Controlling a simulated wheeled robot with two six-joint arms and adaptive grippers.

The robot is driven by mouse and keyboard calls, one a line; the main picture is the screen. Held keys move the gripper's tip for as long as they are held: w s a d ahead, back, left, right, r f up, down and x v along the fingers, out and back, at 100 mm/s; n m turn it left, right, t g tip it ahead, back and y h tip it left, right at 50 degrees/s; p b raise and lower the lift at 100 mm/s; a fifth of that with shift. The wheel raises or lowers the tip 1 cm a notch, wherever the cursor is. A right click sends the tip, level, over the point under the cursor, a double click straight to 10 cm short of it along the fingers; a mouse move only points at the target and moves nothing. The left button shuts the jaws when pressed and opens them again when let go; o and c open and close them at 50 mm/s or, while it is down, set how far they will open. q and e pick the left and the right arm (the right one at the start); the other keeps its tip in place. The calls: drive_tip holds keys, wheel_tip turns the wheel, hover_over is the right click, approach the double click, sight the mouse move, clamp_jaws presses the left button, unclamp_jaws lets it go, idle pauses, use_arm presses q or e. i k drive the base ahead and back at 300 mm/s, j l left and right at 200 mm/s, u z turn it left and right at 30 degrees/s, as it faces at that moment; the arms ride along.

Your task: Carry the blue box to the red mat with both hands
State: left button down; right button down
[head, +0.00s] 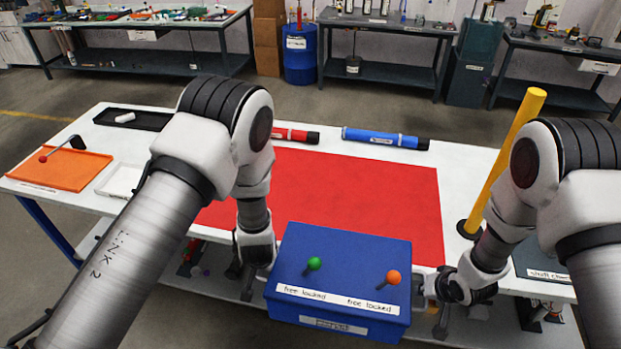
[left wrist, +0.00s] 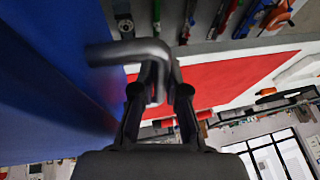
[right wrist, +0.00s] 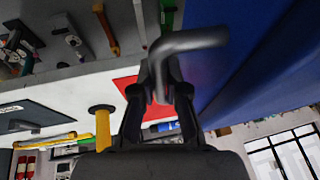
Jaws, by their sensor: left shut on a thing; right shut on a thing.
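The blue box (head: 345,250) has a green knob (head: 314,264) and an orange knob (head: 393,277) on its lid. It looks level in the head view, at the table's near edge, and overlaps the near edge of the red mat (head: 370,190) in the picture. My left gripper (left wrist: 158,85) is shut on the grey bent handle (left wrist: 135,50) on the box's left side. My right gripper (right wrist: 160,82) is shut on the matching handle (right wrist: 190,40) on the right side. In the head view, my arms partly hide both handles. The box's underside is hidden.
The mat is bare on the white table (head: 460,190). A red tube (head: 292,135) and a blue tube (head: 385,138) lie behind it. A yellow post (head: 507,160) stands at the right. An orange tray (head: 62,168) and a black tray (head: 135,118) are at the left.

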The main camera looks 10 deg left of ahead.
sight(309, 191)
drive_tip(key=i+j, duration=0.45)
drive_tip(key=i, duration=0.2)
drive_tip(key=i+j, duration=0.4)
drive_tip(key=i, duration=0.2)
